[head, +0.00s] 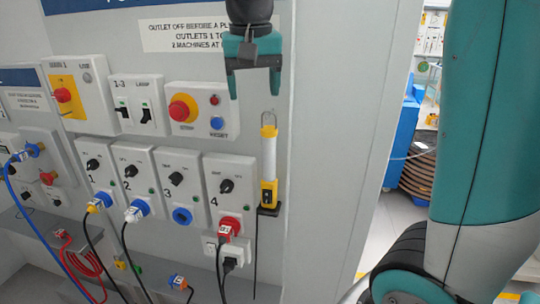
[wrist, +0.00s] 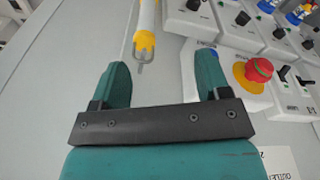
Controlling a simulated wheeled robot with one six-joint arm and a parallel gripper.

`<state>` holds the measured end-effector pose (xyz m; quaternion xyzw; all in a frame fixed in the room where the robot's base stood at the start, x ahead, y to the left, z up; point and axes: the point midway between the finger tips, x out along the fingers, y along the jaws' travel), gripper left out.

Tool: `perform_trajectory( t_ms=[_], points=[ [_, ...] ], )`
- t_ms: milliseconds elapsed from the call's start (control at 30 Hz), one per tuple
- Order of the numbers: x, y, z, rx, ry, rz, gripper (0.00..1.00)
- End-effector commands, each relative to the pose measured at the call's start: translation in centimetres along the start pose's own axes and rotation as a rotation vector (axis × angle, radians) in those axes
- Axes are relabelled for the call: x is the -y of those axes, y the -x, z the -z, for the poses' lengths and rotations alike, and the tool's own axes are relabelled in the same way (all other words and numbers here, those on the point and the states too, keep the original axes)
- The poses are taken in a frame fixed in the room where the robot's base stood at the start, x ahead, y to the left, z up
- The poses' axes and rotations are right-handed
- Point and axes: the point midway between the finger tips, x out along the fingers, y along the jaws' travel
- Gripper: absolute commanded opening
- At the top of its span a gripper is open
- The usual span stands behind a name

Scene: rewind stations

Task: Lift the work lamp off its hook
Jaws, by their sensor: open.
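The work lamp (head: 268,160) is a slim upright lamp with a white tube and a yellow-and-black base, on the grey panel right of outlet 4. A small dark ledge (head: 269,210) sits at its foot. My gripper (head: 254,92) is above the lamp and slightly left of it, fingers pointing down, open and empty. In the wrist view the lamp's yellow top end with a metal hook (wrist: 143,48) lies just beyond the fingertips, nearer the left finger. My gripper (wrist: 165,72) touches nothing that I can see there. How the lamp is held to the panel is unclear.
Left of the lamp are the outlet boxes (head: 230,188) with plugs and hanging cables, and the stop/reset box (head: 203,110) with its red button. The panel's right side (head: 340,150) is bare. Beyond its edge are blue cabinets (head: 402,140) and a coiled reel (head: 420,165).

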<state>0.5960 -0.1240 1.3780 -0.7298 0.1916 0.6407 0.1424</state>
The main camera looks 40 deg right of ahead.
Motion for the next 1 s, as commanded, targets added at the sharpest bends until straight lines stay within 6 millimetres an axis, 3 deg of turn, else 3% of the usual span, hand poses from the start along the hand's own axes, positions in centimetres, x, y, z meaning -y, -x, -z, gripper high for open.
perform_trajectory(
  t_ms=[33, 100, 233, 333, 700, 1000],
  points=[
    [-1.0, 3.7, 2.1, 0.004, -0.12, -0.013, 0.7],
    [-2.0, 5.9, 3.7, 0.013, -0.257, -0.021, 0.7],
    [-3.0, 7.5, 5.0, 0.025, -0.403, -0.021, 0.7],
    [-3.2, 6.3, 5.0, 0.03, -0.436, -0.021, 0.7],
    [-3.2, -1.4, 4.7, 0.032, -0.431, -0.023, 0.7],
    [-3.2, -4.4, 4.6, 0.029, -0.429, -0.02, 0.7]
  ],
)
